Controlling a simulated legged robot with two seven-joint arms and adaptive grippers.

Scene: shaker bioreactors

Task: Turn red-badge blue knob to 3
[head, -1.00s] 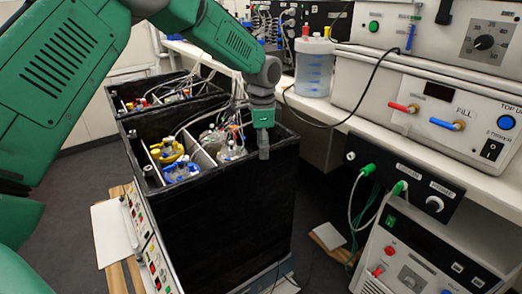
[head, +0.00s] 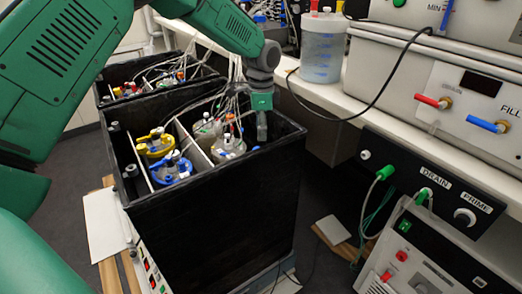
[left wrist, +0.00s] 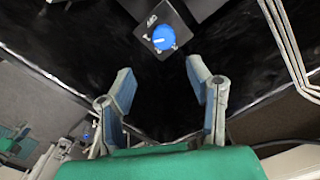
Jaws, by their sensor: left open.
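A blue knob (left wrist: 163,38) with a white pointer line sits on a small dark plate with white marks, near the top of the left wrist view. I cannot make out a red badge or the scale numbers beside it. My left gripper (left wrist: 160,75) is open and empty, its two fingers spread below the knob in that view and apart from it. In the head view my left gripper (head: 262,125) points down at the back right part of the front black box. The knob is not discernible in the head view. My right gripper is not in view.
The front black box (head: 215,225) holds vessels with yellow and blue tops and loose tubes. A second black box (head: 118,108) stands behind it. To the right are the bench with a clear jug (head: 321,50), a DRAIN/PRIME panel (head: 432,180) and hanging cables.

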